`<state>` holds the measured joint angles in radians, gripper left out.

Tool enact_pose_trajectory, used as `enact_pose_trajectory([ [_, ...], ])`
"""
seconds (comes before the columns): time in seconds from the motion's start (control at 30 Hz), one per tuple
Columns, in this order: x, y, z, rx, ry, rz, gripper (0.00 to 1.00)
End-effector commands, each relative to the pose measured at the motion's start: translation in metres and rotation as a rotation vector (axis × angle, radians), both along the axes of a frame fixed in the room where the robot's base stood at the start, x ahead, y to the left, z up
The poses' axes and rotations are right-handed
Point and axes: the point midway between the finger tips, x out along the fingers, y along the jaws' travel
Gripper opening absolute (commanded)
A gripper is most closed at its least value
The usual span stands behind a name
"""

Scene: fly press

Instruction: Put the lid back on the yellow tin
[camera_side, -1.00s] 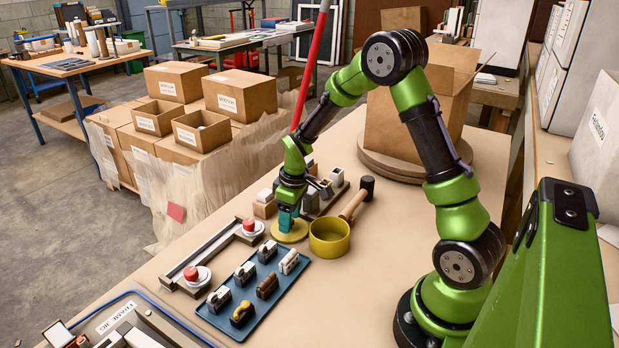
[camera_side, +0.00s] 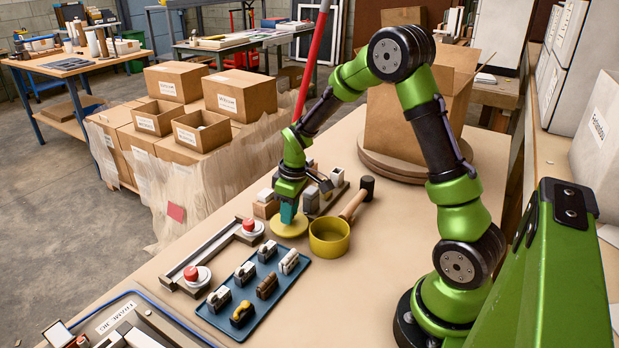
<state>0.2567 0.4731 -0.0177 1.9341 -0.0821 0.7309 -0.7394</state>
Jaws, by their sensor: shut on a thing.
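The yellow tin (camera_side: 329,247) stands upright on the bench with its top open and its inside showing. The round yellow lid (camera_side: 289,227) is just left of the tin, roughly flat. My gripper (camera_side: 288,214) points down from above, its teal fingers shut on the middle of the lid. The lid appears to be a little off the bench, beside the tin's rim and not over it. The fingertips' exact hold on the lid is too small to see.
A blue tray (camera_side: 238,310) of several small parts lies in front. A rail with red buttons (camera_side: 249,226) is to the left. A mallet (camera_side: 355,203) and small blocks (camera_side: 265,206) are behind. A large carton (camera_side: 400,120) stands further back. Bench right of the tin is clear.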

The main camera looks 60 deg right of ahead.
Motion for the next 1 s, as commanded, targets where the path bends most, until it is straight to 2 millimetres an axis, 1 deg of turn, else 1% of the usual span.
enact_pose_trajectory([
  [0.03,0.001,0.000,0.012,-0.003,-0.007,0.001,0.00],
  [0.2,0.001,0.000,0.047,-0.002,-0.007,0.002,0.00],
  [0.37,0.001,-0.001,0.073,-0.002,-0.004,-0.002,0.00],
  [0.43,-0.001,-0.006,0.087,-0.003,-0.007,-0.012,0.00],
  [0.47,-0.005,-0.007,0.094,-0.003,-0.006,-0.019,0.00],
  [0.5,-0.013,-0.010,0.102,-0.002,-0.006,-0.030,0.00],
  [0.53,-0.021,-0.011,0.106,-0.002,-0.005,-0.035,0.00],
  [0.57,-0.029,-0.013,0.110,-0.002,-0.005,-0.041,0.00],
  [0.6,-0.042,-0.014,0.113,-0.001,-0.004,-0.044,0.00],
  [0.73,-0.079,-0.014,0.117,-0.001,-0.003,-0.043,0.00],
  [0.8,-0.096,-0.011,0.115,0.000,-0.002,-0.036,0.00],
  [0.9,-0.108,-0.008,0.109,-0.001,0.000,-0.019,0.00],
  [1.0,-0.113,-0.006,0.103,-0.001,0.001,-0.005,0.00],
])
